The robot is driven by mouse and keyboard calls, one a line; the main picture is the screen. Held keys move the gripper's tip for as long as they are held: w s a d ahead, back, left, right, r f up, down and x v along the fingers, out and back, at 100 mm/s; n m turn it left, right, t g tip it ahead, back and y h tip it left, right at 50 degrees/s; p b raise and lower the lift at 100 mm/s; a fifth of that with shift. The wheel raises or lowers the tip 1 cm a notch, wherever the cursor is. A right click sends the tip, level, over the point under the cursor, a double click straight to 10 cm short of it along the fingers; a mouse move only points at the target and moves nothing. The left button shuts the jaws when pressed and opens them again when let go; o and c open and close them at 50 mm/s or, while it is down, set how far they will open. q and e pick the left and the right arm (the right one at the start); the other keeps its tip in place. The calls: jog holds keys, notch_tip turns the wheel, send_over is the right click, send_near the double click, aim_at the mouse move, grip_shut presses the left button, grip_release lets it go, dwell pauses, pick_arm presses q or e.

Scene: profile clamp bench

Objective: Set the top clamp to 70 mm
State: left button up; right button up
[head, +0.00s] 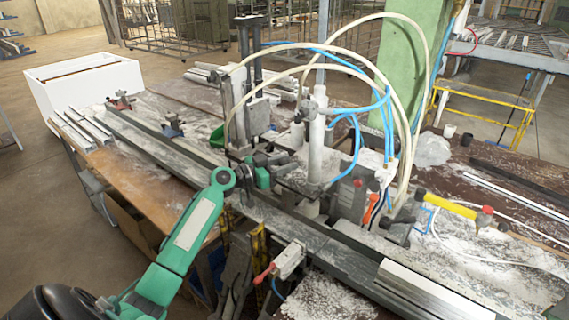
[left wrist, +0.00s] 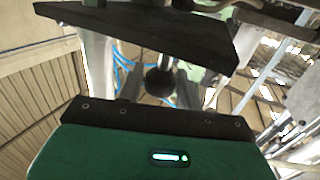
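The clamp bench's upright clamp unit, with a pale vertical cylinder (head: 317,135), stands in the middle of the head view. I cannot tell for certain which part is the top clamp, and I can read no millimetre scale. My left gripper (head: 279,160) reaches in from the left, close beside the clamp unit. In the left wrist view, a dark round knob (left wrist: 160,80) shows between the grey fingers of my left gripper (left wrist: 160,88). Gaps show on both sides of the knob, so the fingers look open; its distance from them is unclear. My right gripper is not visible.
Pale and blue hoses (head: 385,75) arch over the clamp unit. A long metal rail (head: 160,150) runs along the bench. A dark plate (left wrist: 150,35) hangs close above the fingers in the wrist view. A red-handled valve (head: 285,262) sits at the front.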

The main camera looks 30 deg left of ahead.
pick_arm(q)
grip_shut()
jog(key=shift+a+r+b, duration=0.1)
jog(key=shift+r+b, duration=0.25)
jog(key=shift+r, duration=1.5)
jog(key=shift+o, duration=0.8)
grip_release()
jog(key=shift+r, duration=0.1)
jog(key=shift+o, duration=1.4)
jog(key=shift+f, duration=0.2)
